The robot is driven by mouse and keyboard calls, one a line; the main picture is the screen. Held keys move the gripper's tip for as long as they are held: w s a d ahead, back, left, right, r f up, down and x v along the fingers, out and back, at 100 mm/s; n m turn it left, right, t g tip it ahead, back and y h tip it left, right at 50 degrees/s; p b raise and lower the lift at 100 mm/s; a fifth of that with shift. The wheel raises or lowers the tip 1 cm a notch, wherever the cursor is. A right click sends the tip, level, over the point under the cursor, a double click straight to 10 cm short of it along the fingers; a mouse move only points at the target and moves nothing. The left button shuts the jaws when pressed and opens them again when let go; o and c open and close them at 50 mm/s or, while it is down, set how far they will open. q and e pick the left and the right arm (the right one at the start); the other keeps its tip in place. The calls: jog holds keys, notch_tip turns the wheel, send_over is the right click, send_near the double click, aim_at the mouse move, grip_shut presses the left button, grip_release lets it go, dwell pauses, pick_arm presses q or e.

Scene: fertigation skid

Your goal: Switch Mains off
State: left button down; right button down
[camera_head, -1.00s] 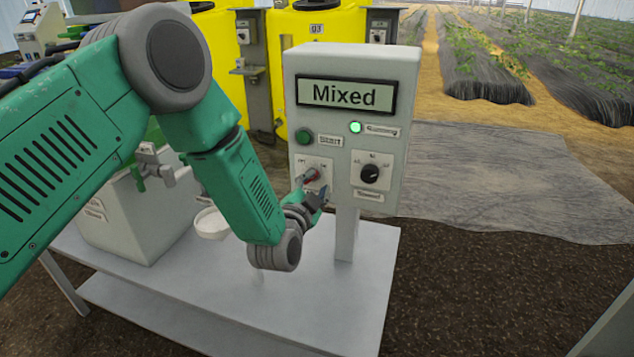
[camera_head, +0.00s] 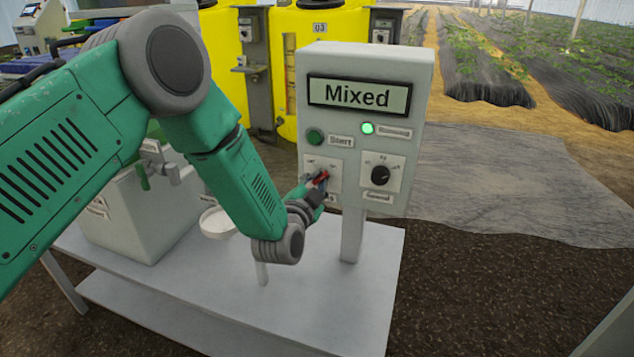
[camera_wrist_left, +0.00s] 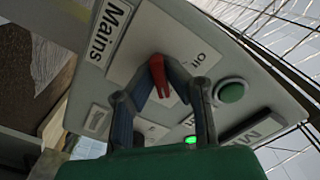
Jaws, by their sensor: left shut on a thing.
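The Mains switch is a red handle (camera_head: 321,178) on a pale plate at the lower left of the grey control box (camera_head: 424,100). The fingers partly hide the handle and the plate's markings. The display (camera_head: 359,96) reads "Mixed" and a green lamp (camera_head: 367,128) is lit. My right gripper is not in view.
A green Start button (camera_head: 315,137) sits above the switch, and a black knob (camera_head: 380,175) is to its right. The box stands on a post over a light table (camera_head: 330,300). A white bowl (camera_head: 217,223) and a grey tank (camera_head: 130,220) are at the left.

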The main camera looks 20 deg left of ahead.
pick_arm(q)
jog(key=shift+d, duration=0.1)
jog(key=shift+d+n, duration=0.15)
jog(key=shift+n, duration=0.15)
jog(key=n, duration=0.3)
jog(key=shift+n+b, duration=0.3)
jog(key=n, duration=0.4)
jog(key=shift+n+b, duration=0.3)
jog(key=shift+b, duration=0.1)
jog(key=n+b, duration=0.1)
jog(key=n, duration=0.3)
jog(key=shift+n, duration=0.3)
jog(key=shift+n+b, duration=0.75)
jog(key=shift+n, duration=1.55)
